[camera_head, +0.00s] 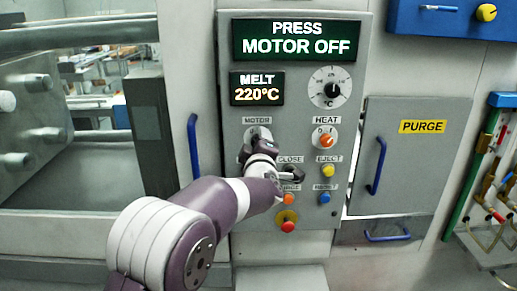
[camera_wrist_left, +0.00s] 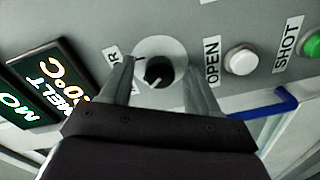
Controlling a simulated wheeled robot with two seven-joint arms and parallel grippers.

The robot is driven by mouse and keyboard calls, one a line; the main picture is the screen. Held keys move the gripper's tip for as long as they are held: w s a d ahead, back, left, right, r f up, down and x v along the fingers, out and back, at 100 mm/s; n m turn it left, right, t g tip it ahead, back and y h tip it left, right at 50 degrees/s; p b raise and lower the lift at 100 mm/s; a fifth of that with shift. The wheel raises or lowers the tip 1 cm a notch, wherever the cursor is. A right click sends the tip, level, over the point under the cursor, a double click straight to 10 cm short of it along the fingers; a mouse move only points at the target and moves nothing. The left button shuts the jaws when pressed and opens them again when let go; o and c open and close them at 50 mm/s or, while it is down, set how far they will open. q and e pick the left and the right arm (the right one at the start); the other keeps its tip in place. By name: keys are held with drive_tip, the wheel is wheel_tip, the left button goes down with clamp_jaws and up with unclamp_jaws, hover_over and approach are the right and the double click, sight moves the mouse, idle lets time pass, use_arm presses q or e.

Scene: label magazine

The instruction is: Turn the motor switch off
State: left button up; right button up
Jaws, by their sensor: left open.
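The motor switch (camera_wrist_left: 158,72) is a black rotary knob with a white pointer line on a pale round plate, seen in the left wrist view. In the head view its plate (camera_head: 258,130) shows under the MOTOR label, and my gripper covers most of it. My left gripper (camera_head: 262,143) is at the switch, open. In the left wrist view the fingers of my left gripper (camera_wrist_left: 160,82) stand on either side of the knob; I cannot tell whether they touch it. The screen (camera_head: 297,39) reads PRESS MOTOR OFF. My right gripper is not in view.
The HEAT switch (camera_head: 326,138) is close to the right of the motor switch. The eject button (camera_head: 328,170) and the red-topped emergency button (camera_head: 288,225) are below. A white button (camera_wrist_left: 240,62) labelled OPEN is near the fingers. Blue handles (camera_head: 377,165) stick out on both sides.

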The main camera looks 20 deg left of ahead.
use_arm(q)
drive_tip(key=b+v, duration=0.2)
drive_tip(key=v, duration=1)
drive_tip(key=shift+s+b, duration=0.25)
drive_tip(key=shift+b, duration=0.05)
drive_tip(key=s+d+f+m+g+h, duration=0.35)
drive_tip(key=f+m, duration=0.25)
drive_tip(key=f, duration=0.2)
drive_tip(key=s+d+f+m+g+h, duration=0.35)
drive_tip(key=f+m, duration=0.25)
drive_tip(key=f, duration=0.2)
drive_tip(key=s+a+f+m+g+y, duration=0.1)
drive_tip(key=s+a+f+g, duration=0.3)
drive_tip(key=s, duration=0.4)
drive_tip(key=s+a+f+m+g, duration=0.3)
drive_tip(key=s+a+f, duration=0.3)
drive_tip(key=s+f, duration=0.2)
drive_tip(key=shift+a+g+y+p, duration=0.25)
drive_tip(key=shift+g+y+p, duration=0.15)
drive_tip(key=shift+g, duration=0.3)
